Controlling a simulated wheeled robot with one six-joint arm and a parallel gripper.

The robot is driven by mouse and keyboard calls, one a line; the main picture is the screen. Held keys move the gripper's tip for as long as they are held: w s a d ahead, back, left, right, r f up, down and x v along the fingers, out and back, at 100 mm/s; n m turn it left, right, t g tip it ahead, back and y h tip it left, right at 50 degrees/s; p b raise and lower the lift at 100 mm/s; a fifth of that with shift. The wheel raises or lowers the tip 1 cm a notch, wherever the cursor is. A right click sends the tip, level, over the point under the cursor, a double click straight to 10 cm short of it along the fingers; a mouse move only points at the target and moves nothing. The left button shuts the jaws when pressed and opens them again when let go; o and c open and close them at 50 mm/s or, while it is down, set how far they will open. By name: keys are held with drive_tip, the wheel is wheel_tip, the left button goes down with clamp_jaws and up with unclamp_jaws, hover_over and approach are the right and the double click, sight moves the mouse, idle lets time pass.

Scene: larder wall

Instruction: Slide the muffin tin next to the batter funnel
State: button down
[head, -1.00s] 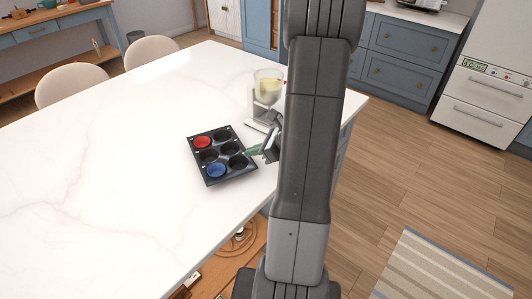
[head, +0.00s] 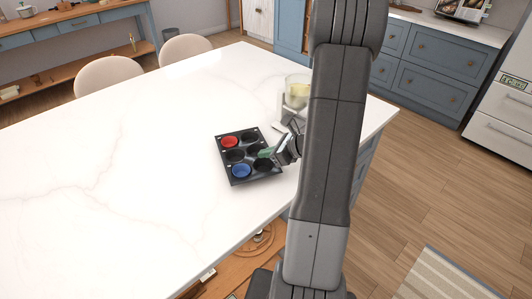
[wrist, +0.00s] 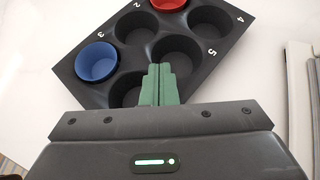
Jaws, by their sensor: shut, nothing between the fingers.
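The muffin tin (head: 241,173) is a black tray with several cups, lying flat on the white counter. It has a red liner (head: 229,141) in one cup and a blue liner (head: 240,171) in another. In the wrist view the tin (wrist: 72,68) fills the upper middle, with numbers beside its cups. The batter funnel (head: 298,88), clear with pale yellow batter, stands on a light stand behind and right of the tin, partly hidden by my arm. My gripper (head: 264,153) is shut and empty, its green fingertips (wrist: 161,72) over the tin's right side. I cannot tell whether they touch it.
The white counter (head: 110,180) is wide and clear left of the tin. Its right edge runs close beyond the funnel. A pale object (wrist: 300,95) lies at the right of the wrist view. Two chairs (head: 110,75) stand at the far side.

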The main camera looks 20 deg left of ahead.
drive_tip(key=d, duration=0.1)
drive_tip(key=s+d, duration=0.1)
drive_tip(key=d, duration=0.1)
drive_tip(key=d+f, duration=0.1)
drive_tip(key=d, duration=0.1)
drive_tip(key=shift+s+d, duration=0.2)
drive_tip(key=shift+d, duration=0.05)
drive_tip(key=shift+w+d+r+p, duration=0.15)
drive_tip(key=shift+r+p, duration=0.25)
drive_tip(key=shift+r, duration=0.3)
drive_tip(key=shift+d+r, duration=0.35)
drive_tip(key=shift+d, duration=0.05)
drive_tip(key=b+v, duration=0.1)
drive_tip(key=v, duration=1.1)
drive_tip(key=shift+d, duration=0.2)
drive_tip(key=x, duration=0.9)
drive_tip(key=p+x, duration=0.1)
drive_tip(key=x, duration=0.3)
drive_tip(key=shift+w+a+r, duration=0.1)
drive_tip(key=shift+a+r, duration=0.1)
drive_tip(key=shift+a, duration=0.2)
